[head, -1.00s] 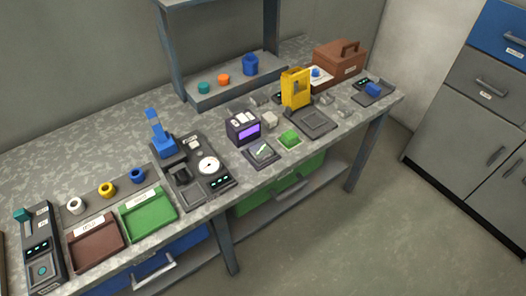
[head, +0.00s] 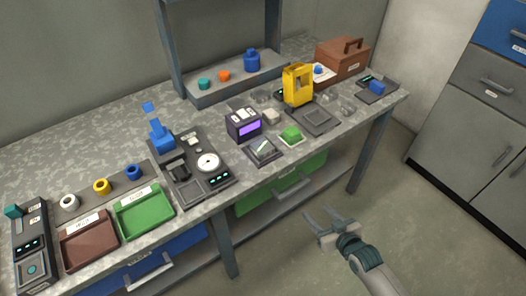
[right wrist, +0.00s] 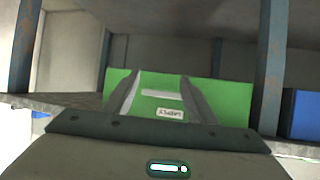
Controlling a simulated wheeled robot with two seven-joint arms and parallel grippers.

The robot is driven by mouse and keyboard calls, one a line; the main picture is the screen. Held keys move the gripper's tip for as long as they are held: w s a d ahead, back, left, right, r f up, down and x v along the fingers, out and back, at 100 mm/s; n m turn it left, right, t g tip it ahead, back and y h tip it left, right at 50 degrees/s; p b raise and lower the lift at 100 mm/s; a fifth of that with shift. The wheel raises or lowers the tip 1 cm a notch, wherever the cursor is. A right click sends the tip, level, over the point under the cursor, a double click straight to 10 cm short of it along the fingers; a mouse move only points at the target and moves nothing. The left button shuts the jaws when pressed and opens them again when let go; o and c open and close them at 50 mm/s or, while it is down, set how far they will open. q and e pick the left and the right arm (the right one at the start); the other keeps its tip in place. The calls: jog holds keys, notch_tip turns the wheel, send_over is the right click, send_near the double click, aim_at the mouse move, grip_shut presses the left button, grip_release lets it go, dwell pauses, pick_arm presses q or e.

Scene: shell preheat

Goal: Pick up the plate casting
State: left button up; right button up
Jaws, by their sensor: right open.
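Several small grey pieces lie on the bench around the yellow press-like device (head: 298,86). My left gripper is not in view.
The bench (head: 105,144) has a green drawer (head: 255,196) and a blue drawer (head: 185,252) beneath. Open floor lies before the cabinet (head: 468,115).

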aim_at(267, 150)
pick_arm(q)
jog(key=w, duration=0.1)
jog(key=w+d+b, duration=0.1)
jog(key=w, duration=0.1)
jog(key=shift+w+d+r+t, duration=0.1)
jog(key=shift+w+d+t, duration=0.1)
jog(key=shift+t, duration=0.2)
pick_arm(e)
jog(key=a+r+n+y, duration=0.1)
jog(key=a+r+y, duration=0.1)
jog(key=r, duration=0.7)
jog(key=a+r+n+t+y, duration=0.1)
jog(key=a+r+y, duration=0.1)
jog(key=a+r, duration=0.3)
notch_tip(267, 150, up, 5)
jog(key=shift+a+f+t, duration=0.1)
jog(key=shift+a+t, duration=0.1)
jog(key=shift+t, duration=0.1)
